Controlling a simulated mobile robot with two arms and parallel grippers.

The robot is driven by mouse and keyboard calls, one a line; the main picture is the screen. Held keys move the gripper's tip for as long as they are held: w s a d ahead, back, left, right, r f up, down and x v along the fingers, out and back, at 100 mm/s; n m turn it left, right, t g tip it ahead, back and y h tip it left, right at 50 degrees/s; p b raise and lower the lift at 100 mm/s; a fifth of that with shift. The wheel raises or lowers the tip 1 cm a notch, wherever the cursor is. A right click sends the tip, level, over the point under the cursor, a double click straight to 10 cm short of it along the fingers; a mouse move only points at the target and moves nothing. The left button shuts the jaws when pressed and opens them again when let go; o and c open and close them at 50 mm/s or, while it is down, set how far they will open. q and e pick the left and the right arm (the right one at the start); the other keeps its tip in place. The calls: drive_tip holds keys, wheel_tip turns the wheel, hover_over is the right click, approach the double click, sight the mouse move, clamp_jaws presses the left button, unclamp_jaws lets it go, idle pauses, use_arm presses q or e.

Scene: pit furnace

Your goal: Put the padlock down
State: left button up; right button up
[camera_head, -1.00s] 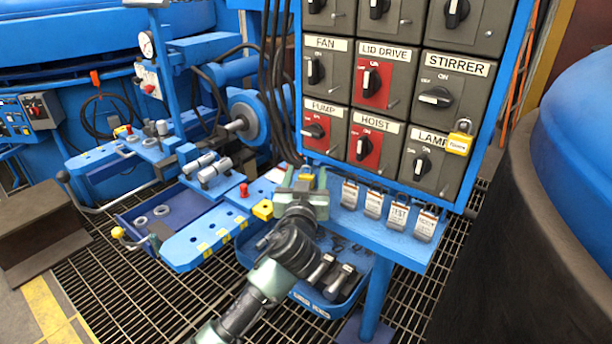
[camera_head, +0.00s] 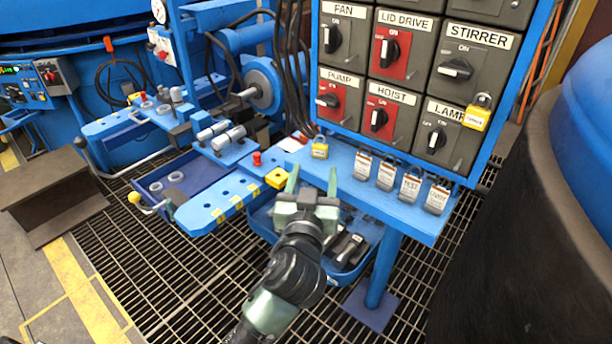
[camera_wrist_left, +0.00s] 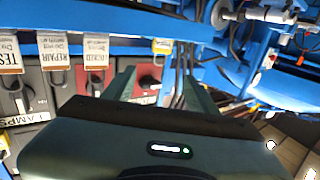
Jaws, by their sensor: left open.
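A yellow padlock (camera_head: 320,147) stands on the blue shelf (camera_head: 340,165) under the switch panel, at the shelf's left part. It also shows in the left wrist view (camera_wrist_left: 162,46), beyond the fingers. My left gripper (camera_head: 312,178) is open and empty, in front of the shelf and apart from this padlock. In the left wrist view its two fingers (camera_wrist_left: 158,80) are spread with nothing between them. Another yellow padlock (camera_head: 477,113) hangs at the lamp switch. My right gripper is not in view.
Several labelled tags (camera_head: 386,175) hang along the shelf's front. A blue bin (camera_head: 345,262) lies below the shelf. A large dark drum (camera_head: 530,240) fills the right side.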

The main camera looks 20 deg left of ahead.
use_arm(q)
drive_tip(key=s+a+f+g, duration=0.35)
drive_tip(key=s+f, duration=0.25)
drive_tip(key=f, duration=0.2)
drive_tip(key=s+a+f+g, duration=0.2)
drive_tip(key=s+f+g, duration=0.3)
drive_tip(key=f, duration=0.4)
drive_tip(key=s+f+m+g+h, duration=0.1)
drive_tip(key=s+f, duration=0.3)
drive_tip(key=s, duration=0.5)
drive_tip(key=s+d+f+m+g+h, duration=0.1)
drive_tip(key=s+f+m+g+h, duration=0.1)
drive_tip(key=s, duration=0.8)
wheel_tip(320, 180, down, 2)
drive_tip(key=shift+d+f+m+g+h, duration=0.1)
drive_tip(key=shift+d+m+g+h, duration=0.15)
drive_tip(key=shift+m+g, duration=0.7)
drive_tip(key=shift+w+n+g, duration=0.1)
drive_tip(key=shift+n+g, duration=0.2)
drive_tip(key=shift+n, duration=0.05)
